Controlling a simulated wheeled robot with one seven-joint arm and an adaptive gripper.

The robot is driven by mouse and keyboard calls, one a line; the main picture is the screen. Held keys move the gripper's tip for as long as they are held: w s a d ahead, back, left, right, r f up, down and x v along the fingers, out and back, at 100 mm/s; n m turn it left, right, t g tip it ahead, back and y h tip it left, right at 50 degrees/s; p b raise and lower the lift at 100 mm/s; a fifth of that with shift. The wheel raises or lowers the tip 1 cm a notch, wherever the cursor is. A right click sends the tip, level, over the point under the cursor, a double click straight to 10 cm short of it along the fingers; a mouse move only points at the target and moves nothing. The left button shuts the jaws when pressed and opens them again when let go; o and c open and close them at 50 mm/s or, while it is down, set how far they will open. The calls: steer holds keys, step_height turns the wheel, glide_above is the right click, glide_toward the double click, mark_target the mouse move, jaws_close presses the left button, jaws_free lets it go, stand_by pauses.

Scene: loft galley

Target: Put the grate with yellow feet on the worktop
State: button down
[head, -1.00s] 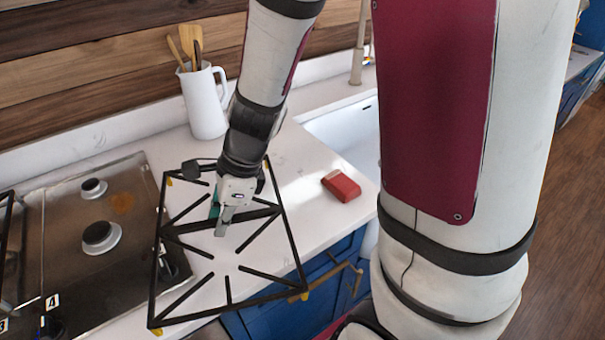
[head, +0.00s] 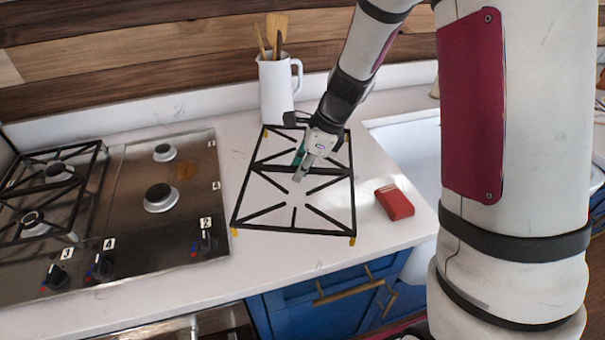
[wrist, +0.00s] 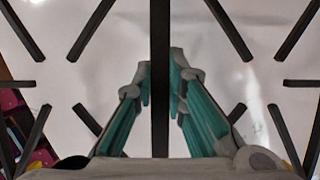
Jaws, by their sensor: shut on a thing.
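The black grate with yellow feet (head: 295,233) is over the white worktop (head: 180,282), between the hob and the red block. Its yellow feet show at the corners. My gripper (head: 300,172) is shut on the grate's middle bar. In the wrist view the two teal fingers (wrist: 160,85) press on either side of that dark bar (wrist: 160,30). The grate looks about level. I cannot tell whether its feet touch the worktop or hang just above it.
A steel hob (head: 130,215) with burners, knobs and another black grate (head: 50,190) is at the left. A white jug (head: 277,90) with wooden utensils stands behind. A red block (head: 394,203) lies close at the right, with a white sink (head: 415,150) beyond it.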

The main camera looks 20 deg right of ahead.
steer(key=shift+w+d, duration=0.4)
steer(key=shift+w, duration=0.4)
steer(key=shift+w+d+f, duration=0.1)
steer(key=shift+w+f, duration=0.05)
steer(key=shift+f, duration=1.65)
steer(key=shift+f, duration=0.15)
steer(key=c, duration=1.6)
jaws_free()
steer(key=shift+c, duration=0.2)
